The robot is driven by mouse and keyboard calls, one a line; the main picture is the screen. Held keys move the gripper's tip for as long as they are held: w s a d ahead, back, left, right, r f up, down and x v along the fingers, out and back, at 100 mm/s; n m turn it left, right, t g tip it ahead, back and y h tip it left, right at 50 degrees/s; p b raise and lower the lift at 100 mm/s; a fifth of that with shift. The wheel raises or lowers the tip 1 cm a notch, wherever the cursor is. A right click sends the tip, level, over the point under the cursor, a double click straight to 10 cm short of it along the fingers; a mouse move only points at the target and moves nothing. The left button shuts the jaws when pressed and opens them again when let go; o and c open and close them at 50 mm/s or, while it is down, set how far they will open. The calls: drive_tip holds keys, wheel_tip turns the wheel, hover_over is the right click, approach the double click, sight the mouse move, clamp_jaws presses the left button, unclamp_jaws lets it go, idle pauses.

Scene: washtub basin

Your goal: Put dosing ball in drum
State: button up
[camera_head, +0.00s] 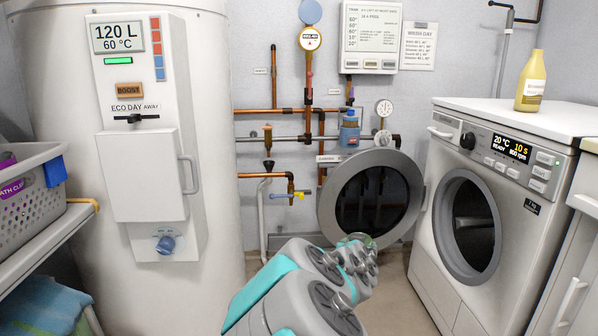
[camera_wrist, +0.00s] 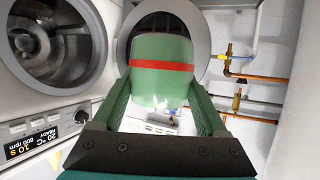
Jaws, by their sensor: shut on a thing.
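The dosing ball (camera_wrist: 163,85) is a green, rounded cup with a red band and a paler upper part. In the wrist view my gripper (camera_wrist: 163,100) is shut on it, one finger on each side. In the head view only a small green bit of the ball (camera_head: 364,240) shows past my arm, in front of the open round door; the gripper is mostly hidden. The drum opening (camera_head: 473,230) is in the white washing machine at right, to the right of the ball. The drum (camera_wrist: 50,35) also shows at upper left in the wrist view, with the ball outside it.
The open washer door (camera_head: 370,197) stands out left of the machine, behind the ball. A yellow bottle (camera_head: 531,82) stands on the washer top. Copper pipes (camera_head: 270,111) run along the back wall. A water heater (camera_head: 150,150) and a laundry basket (camera_head: 35,185) are at left.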

wheel_tip(320, 180, up, 9)
drive_tip(key=p, duration=0.8)
drive_tip(key=f, duration=0.2)
drive_tip(key=w+f+n+y, duration=0.1)
drive_tip(key=f, duration=0.2)
drive_tip(key=w+d+f+y, duration=0.1)
drive_tip(key=f, duration=0.1)
drive_tip(key=shift+w+f+n, duration=0.25)
drive_tip(key=shift+f+n, duration=0.05)
drive_tip(key=shift+f, duration=0.05)
drive_tip(key=f, duration=0.2)
drive_tip(key=f+n+y, duration=0.1)
drive_tip(key=f, duration=0.1)
drive_tip(key=a+f+y, duration=0.1)
drive_tip(key=f, duration=0.1)
drive_tip(key=shift+w+f+n+t, duration=0.2)
drive_tip(key=shift+n+t, duration=0.1)
drive_tip(key=shift+n, duration=0.1)
